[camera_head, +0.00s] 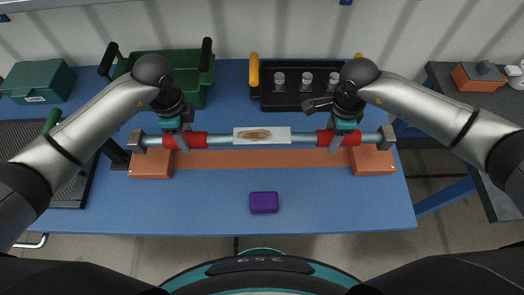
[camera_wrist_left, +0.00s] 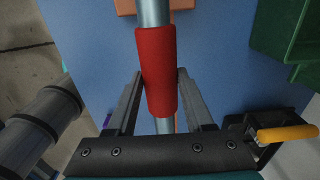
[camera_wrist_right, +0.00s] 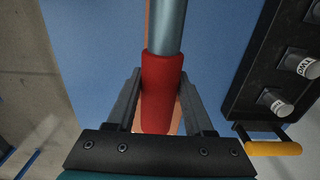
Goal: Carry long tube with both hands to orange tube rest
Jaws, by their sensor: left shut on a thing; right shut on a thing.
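The long tube (camera_head: 221,140) is blue-grey with square grey ends, red grip sleeves and a pale label in the middle. It lies level across the head view, over the orange tube rest (camera_head: 235,159). The rest has an orange block at each end and a strip between. I cannot tell whether the tube touches the blocks. My left gripper (camera_head: 178,140) is shut on the left red sleeve, which also shows in the left wrist view (camera_wrist_left: 157,70). My right gripper (camera_head: 340,138) is shut on the right red sleeve, seen in the right wrist view (camera_wrist_right: 160,90).
A green crate (camera_head: 190,92) stands behind on the left. A black tray (camera_head: 290,101) with several grey couplers and yellow handles stands behind on the right. A purple block (camera_head: 264,203) lies in front on the blue table (camera_head: 340,210). The front of the table is otherwise clear.

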